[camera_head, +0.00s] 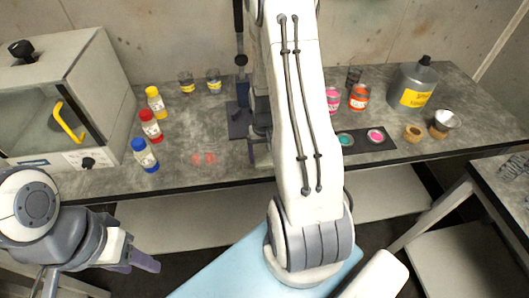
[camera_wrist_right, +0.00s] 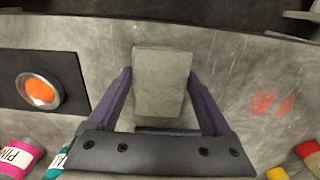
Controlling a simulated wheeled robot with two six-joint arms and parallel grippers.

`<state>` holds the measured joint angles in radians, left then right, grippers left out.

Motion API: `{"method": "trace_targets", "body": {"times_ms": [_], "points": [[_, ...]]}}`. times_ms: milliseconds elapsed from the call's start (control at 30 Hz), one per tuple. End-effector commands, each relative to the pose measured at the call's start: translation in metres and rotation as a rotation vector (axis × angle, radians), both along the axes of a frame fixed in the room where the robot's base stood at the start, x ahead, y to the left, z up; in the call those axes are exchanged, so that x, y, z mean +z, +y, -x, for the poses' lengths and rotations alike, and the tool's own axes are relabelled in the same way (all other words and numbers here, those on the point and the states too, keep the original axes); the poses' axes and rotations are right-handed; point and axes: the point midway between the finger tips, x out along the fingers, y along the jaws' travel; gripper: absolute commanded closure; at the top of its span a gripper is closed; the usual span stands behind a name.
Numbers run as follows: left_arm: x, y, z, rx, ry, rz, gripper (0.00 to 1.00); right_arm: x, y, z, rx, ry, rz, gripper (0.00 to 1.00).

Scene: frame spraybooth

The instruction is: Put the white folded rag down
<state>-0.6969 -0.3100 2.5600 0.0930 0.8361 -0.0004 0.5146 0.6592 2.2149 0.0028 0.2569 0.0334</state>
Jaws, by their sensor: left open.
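The white folded rag (camera_wrist_right: 162,85) shows in the right wrist view as a pale grey-white block. It sits between the purple fingers of my right gripper (camera_wrist_right: 160,78), which touch its two sides. The worktable's grey top (camera_wrist_right: 235,65) lies beneath it; I cannot tell whether the rag touches it. In the head view my right arm hides the rag and nearly all of this gripper. My left gripper (camera_head: 141,261) is open and empty at the lower left, in front of the table's front edge.
Red marks (camera_head: 204,158) lie on the tabletop, with bare surface around them. Yellow (camera_head: 156,102), red (camera_head: 151,127) and blue-capped (camera_head: 145,155) bottles stand at left beside the booth (camera_head: 65,95). A dark stand (camera_head: 240,60) rises behind; a black tray (camera_head: 362,146) holds paint dishes at right.

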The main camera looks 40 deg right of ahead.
Motion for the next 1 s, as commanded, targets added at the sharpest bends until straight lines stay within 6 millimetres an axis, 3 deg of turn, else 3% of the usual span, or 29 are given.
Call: {"method": "trace_targets", "body": {"times_ms": [33,167,200,500,700,1000], "points": [[-0.002,0.000,0.000,0.000,0.000,0.000,0.50,-0.008,0.002,0.004,0.000,0.010,-0.006,0.00],[0.008,0.000,0.000,0.000,0.000,0.000,0.50,0.007,0.002,0.004,0.000,0.009,-0.006,0.00],[0.002,0.000,0.000,0.000,-0.001,0.001,0.50,0.009,0.002,0.003,0.000,0.007,-0.004,0.00],[-0.004,0.000,0.000,0.000,0.000,0.000,0.50,0.078,0.001,0.002,0.001,0.003,-0.002,0.00],[-0.006,0.000,0.000,0.000,0.000,0.000,0.50,0.112,0.002,0.002,0.000,0.005,-0.003,0.00],[-0.006,0.000,0.000,0.000,0.000,0.000,0.50,0.126,0.002,0.003,0.001,0.009,-0.005,0.00]]}}
